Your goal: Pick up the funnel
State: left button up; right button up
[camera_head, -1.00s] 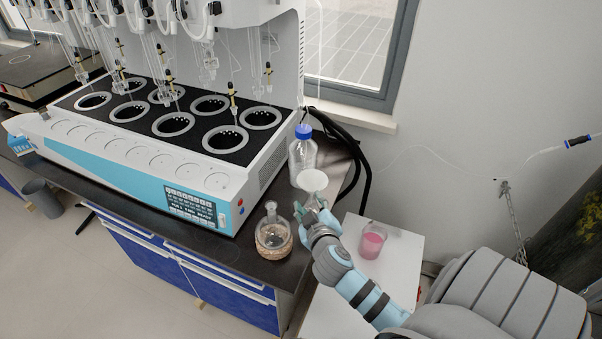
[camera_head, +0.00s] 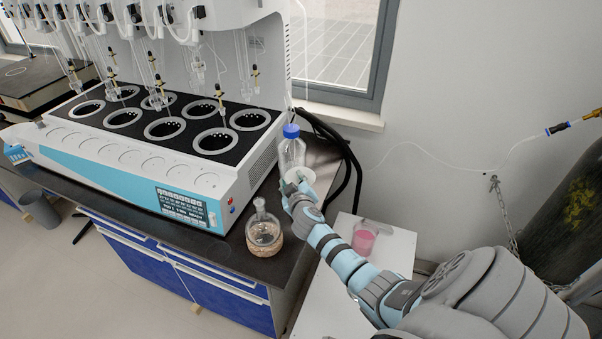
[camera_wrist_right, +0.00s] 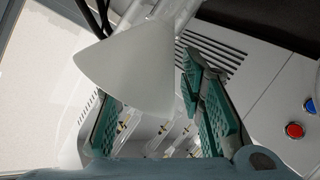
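The white funnel (camera_head: 301,174) is at the right end of the dark bench in the head view, just in front of a clear bottle with a blue cap. My right gripper (camera_head: 291,189) is right beside it and partly covers it. In the right wrist view the funnel (camera_wrist_right: 128,65) is a large pale cone that overlaps the left finger. The green-padded fingers of my right gripper (camera_wrist_right: 158,105) are spread apart there. I cannot tell whether either finger touches the funnel. My left gripper is not in view.
The blue-capped bottle (camera_head: 291,152) stands close behind the funnel. A round flask (camera_head: 264,235) sits to its left, near the bench's front edge. A beaker of pink liquid (camera_head: 364,240) is on the white surface (camera_head: 399,247). The distiller (camera_head: 150,165) fills the left.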

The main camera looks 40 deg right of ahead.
jog(key=shift+w+f, duration=0.1)
jog(key=shift+w, duration=0.05)
grip_shut()
